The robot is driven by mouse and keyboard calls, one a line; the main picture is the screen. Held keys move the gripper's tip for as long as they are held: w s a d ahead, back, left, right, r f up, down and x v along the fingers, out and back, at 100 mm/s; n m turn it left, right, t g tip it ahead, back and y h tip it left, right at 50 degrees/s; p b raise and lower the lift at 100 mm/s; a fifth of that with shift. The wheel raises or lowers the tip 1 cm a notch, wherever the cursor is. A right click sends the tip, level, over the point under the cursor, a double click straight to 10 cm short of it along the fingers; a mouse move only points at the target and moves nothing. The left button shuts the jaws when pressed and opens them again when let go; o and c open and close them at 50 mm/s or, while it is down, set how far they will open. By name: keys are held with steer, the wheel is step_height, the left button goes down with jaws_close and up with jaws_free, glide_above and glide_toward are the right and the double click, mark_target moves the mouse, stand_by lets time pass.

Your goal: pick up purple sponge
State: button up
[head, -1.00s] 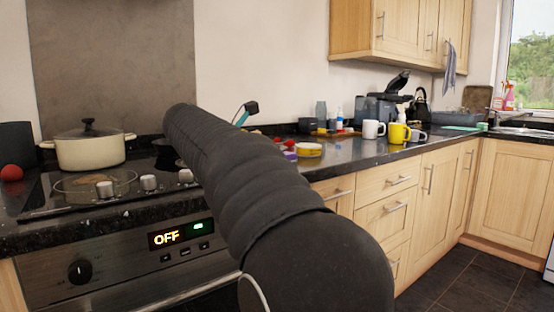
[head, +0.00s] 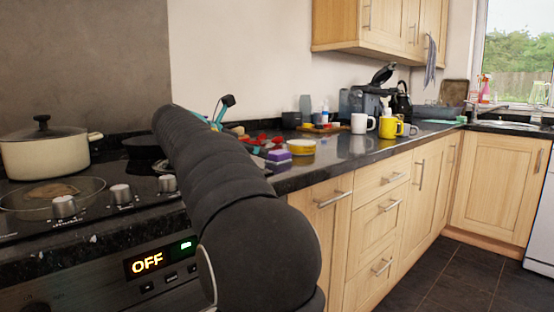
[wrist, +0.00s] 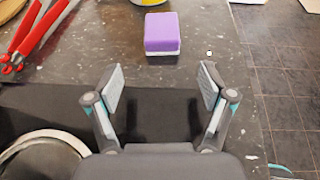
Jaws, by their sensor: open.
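The purple sponge (wrist: 162,32) has a white underside and lies on the dark granite counter, at the top middle of the wrist view. In the head view the purple sponge (head: 278,156) is on the counter just right of my arm. My gripper (wrist: 160,82) is open and empty, its two fingers spread wide. In the wrist view the sponge lies beyond the fingertips, roughly centred between them and apart from them. In the head view my arm hides most of the gripper.
Red-handled pliers (wrist: 42,35) lie left of the sponge. A yellow tin (head: 301,147) stands just behind it. A pan (wrist: 42,155) is at lower left of the wrist view. The counter edge (wrist: 245,80) runs close on the right. Mugs (head: 391,127) stand farther along.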

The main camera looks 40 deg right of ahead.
mark_target(270, 155)
steer(key=x, duration=0.8)
steer(key=shift+s+d+r+b, duration=0.1)
steer(key=shift+s+b, duration=0.1)
steer(key=shift+b, duration=0.2)
steer(key=c, duration=0.9)
